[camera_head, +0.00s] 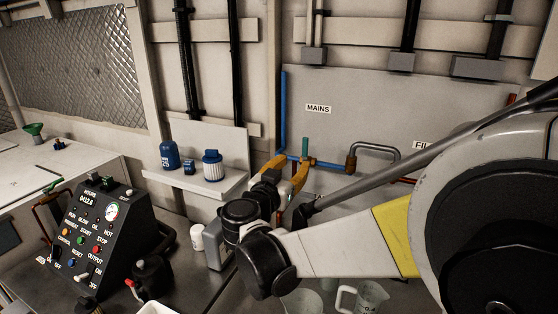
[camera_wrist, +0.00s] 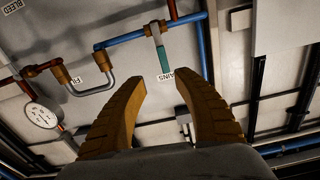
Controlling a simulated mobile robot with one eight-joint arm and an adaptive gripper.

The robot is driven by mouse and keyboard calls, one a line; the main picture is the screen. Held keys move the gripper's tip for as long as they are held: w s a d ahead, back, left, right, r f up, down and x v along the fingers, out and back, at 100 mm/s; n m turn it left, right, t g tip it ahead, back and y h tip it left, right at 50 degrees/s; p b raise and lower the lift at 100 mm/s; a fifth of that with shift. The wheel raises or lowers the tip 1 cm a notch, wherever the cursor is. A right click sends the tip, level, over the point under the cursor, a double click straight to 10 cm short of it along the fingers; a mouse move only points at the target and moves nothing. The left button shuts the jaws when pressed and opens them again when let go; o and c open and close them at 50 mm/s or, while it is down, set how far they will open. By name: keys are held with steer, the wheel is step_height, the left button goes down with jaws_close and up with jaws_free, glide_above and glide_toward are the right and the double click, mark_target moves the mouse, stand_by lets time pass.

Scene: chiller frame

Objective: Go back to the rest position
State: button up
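My gripper (camera_head: 295,162) is raised in front of the wall panel marked MAINS, with its orange-brown fingers pointing at the panel. In the wrist view my gripper (camera_wrist: 163,82) has its two curved fingers spread apart with nothing held between them. The valve's teal handle (camera_wrist: 163,58) shows just beyond the gap between the fingertips. In the head view the teal handle (camera_head: 305,147) stands upright on the brass valve by the blue pipe. How far the fingertips are from the handle is hard to tell. My arm hides part of the panel's right side.
A white shelf (camera_head: 194,180) holds blue containers and a blue-and-white filter. A black control box (camera_head: 98,235) with a gauge stands at lower left. A white tub (camera_head: 197,237), a grey jug and clear jugs (camera_head: 362,297) are on the bench below. Pipes (camera_wrist: 103,84) line the panel.

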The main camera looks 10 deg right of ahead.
steer(key=s+d+f+n+g+y+b, duration=0.1)
steer(key=s+d+f+n+g+y, duration=0.15)
steer(key=s+d+f, duration=0.35)
steer(key=s+d+f+n+g+y+b, duration=0.1)
steer(key=s+d+f+g+b, duration=0.15)
steer(key=s, duration=0.45)
steer(key=s+a+f+n+g+y+b, duration=0.1)
steer(key=s+a+f+n+y, duration=0.1)
steer(key=s+f, duration=0.3)
steer(key=s+a+f+n+g+y, duration=0.1)
steer(key=s+a+f+y, duration=0.4)
steer(key=s, duration=0.5)
steer(key=shift+a+n+b, duration=0.25)
steer(key=shift+n+b, duration=0.15)
steer(key=shift+n, duration=0.45)
